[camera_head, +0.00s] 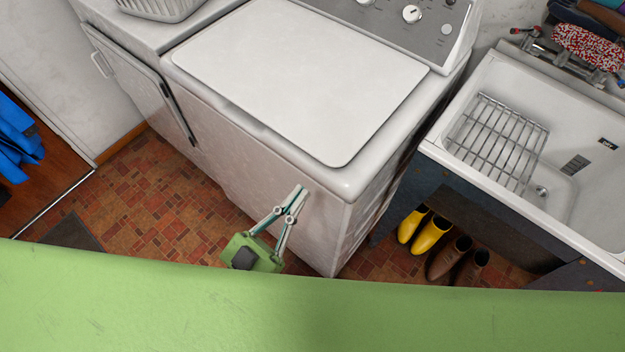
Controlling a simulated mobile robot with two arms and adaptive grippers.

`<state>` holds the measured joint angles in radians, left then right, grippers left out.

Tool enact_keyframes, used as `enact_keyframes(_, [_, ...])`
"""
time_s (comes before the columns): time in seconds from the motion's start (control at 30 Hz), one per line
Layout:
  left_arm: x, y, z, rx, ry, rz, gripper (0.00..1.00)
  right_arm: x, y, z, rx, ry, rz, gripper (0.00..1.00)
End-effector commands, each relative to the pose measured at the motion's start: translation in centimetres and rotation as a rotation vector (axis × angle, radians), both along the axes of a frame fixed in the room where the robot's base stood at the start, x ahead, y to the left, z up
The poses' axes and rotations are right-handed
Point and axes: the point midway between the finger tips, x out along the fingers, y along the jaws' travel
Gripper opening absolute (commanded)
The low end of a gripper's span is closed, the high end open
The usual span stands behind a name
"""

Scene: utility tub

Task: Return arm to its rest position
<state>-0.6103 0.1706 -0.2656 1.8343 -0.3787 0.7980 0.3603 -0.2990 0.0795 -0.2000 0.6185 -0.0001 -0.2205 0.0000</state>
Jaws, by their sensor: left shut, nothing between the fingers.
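My left gripper (297,194) shows in the middle of the head view, in front of the white washing machine (300,75). Its slim fingers are shut with nothing between them, and they point up toward the machine's front corner. I cannot tell whether the fingertips touch the machine. The green wrist part of this arm shows below the fingers, above the tiled floor. The rest of the left arm is hidden behind my own green body along the bottom edge. My right gripper is not in view.
A white utility tub (470,165) with a wire rack (497,140) stands at the right. Yellow boots (429,234) and brown boots (458,258) are on the floor below it. Another white appliance (135,80) stands at the left.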

Motion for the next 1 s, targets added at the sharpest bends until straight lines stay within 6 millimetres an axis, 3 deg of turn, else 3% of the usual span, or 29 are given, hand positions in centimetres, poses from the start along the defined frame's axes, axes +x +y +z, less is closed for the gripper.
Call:
enact_keyframes(0.13, [-1.1, 0.8, -0.5, 0.0, 0.0, 0.0, 0.0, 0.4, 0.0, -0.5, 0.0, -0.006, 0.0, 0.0])
enact_keyframes(0.4, [-1.4, 1.0, -0.5, -0.001, -0.002, 0.001, 0.0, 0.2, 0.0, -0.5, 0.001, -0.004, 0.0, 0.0])
enact_keyframes(0.53, [-0.7, 1.3, -2.7, 0.022, 0.048, 0.021, 0.0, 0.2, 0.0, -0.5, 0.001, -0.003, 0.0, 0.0])
enact_keyframes(0.67, [0.8, 2.5, -9.5, 0.088, 0.197, 0.081, 0.0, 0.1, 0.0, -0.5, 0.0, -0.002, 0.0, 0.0])
enact_keyframes(0.8, [1.3, 4.8, -19.9, 0.198, 0.432, 0.162, 0.0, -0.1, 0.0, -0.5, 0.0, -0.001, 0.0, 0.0])
enact_keyframes(1.0, [-1.9, 8.9, -34.4, 0.363, 0.787, 0.253, 0.0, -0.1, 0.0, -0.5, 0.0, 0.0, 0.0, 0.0])
